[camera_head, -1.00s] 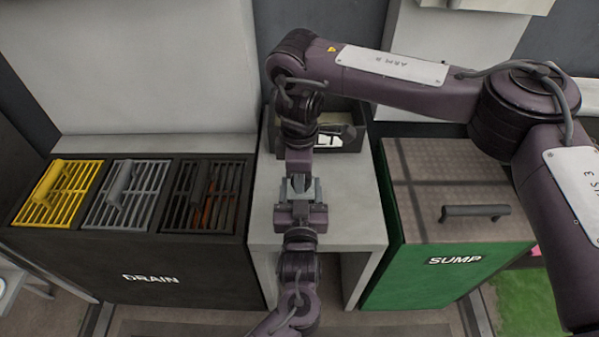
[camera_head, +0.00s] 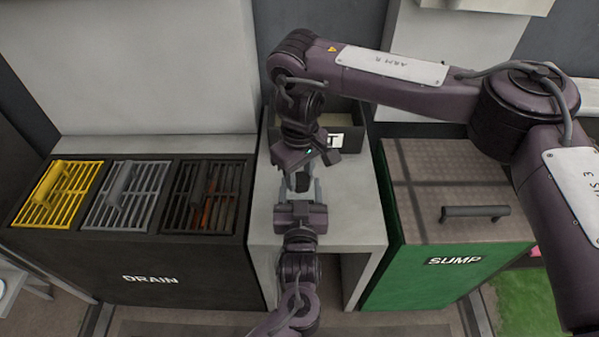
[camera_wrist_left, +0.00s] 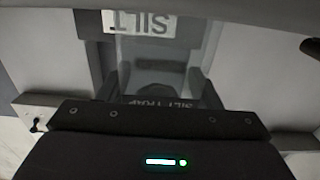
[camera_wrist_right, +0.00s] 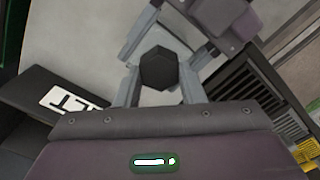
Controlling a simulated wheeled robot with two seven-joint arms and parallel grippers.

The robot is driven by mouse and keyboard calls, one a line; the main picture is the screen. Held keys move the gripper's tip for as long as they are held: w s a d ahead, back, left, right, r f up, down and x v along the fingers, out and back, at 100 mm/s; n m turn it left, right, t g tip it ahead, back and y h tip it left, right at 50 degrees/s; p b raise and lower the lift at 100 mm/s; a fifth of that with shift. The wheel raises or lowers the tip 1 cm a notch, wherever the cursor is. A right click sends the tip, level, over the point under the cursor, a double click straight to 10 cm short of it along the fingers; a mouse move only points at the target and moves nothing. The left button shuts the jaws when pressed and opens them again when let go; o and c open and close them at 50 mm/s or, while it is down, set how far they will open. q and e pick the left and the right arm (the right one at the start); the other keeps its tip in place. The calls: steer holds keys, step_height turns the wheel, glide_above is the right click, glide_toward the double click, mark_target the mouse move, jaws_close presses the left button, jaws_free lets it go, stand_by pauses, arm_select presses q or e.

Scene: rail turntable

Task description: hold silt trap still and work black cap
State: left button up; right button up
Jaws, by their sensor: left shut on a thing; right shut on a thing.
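The black cap (camera_wrist_right: 159,68) is a dark six-sided piece. It sits between the fingers of my right gripper (camera_wrist_right: 160,88) in the right wrist view, and that gripper is shut on it. The grey silt trap (camera_wrist_left: 158,76), marked with its name, shows in the left wrist view between the fingers of my left gripper (camera_wrist_left: 158,92), which is shut on it. In the head view my right gripper (camera_head: 302,172) is above my left gripper (camera_head: 300,190), over the pale stand. The two grippers hide most of the trap and cap there.
The pale stand (camera_head: 345,230) has bare room in front and at right. A dark labelled bin (camera_head: 346,142) stands at its back. The black drain unit (camera_head: 100,262) with yellow, grey and dark grates is left; the green sump box (camera_head: 400,275) with a handled lid is right.

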steer(key=shift+m, duration=0.7)
steer(key=o, duration=1.2)
steer(key=shift+c, duration=0.2)
step_height(320, 180, up, 12)
arm_select(q)
steer(key=o, duration=1.4)
steer(key=shift+o, duration=0.2)
